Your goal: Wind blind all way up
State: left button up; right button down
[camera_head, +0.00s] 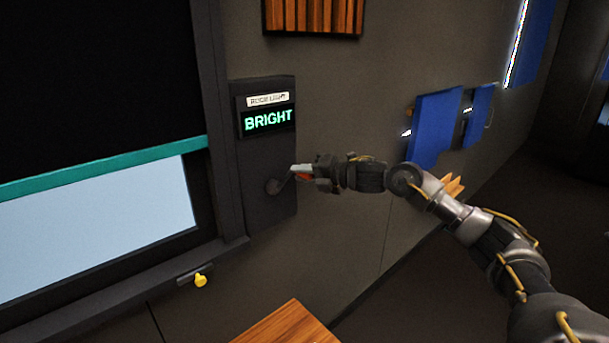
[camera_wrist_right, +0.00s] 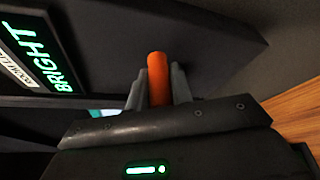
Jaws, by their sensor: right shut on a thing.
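The dark blind (camera_head: 95,80) covers the upper part of the window at the left in the head view. Its teal bottom bar (camera_head: 110,167) hangs part way down, with bright window (camera_head: 100,230) below it. A dark wall panel (camera_head: 268,205) carries a "ROOM LIGHT" label and a display (camera_head: 268,120) reading "BRIGHT". A crank (camera_head: 274,186) sits low on this panel. My right gripper (camera_head: 302,172) is shut on the crank's orange handle (camera_wrist_right: 158,80), which stands between the fingers in the right wrist view. My left gripper is not in view.
A yellow knob (camera_head: 201,280) sticks out below the window frame. A wooden surface (camera_head: 290,327) lies below the panel. Blue panels (camera_head: 435,125) are mounted on the wall to the right, behind my right arm. A wood-slatted piece (camera_head: 313,15) hangs above.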

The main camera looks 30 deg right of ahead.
jog(key=shift+r, duration=0.1)
dwell(0.3)
jog(key=c, duration=1.3)
grip_release()
jog(key=shift+a, duration=0.1)
jog(key=shift+o, duration=0.2)
jog(key=shift+s+d, duration=0.2)
jog(key=b+v, duration=0.3)
jog(key=v, duration=0.7)
jog(key=shift+s+b, duration=0.2)
jog(key=shift+b, duration=0.15)
jog(key=shift+r, duration=0.1)
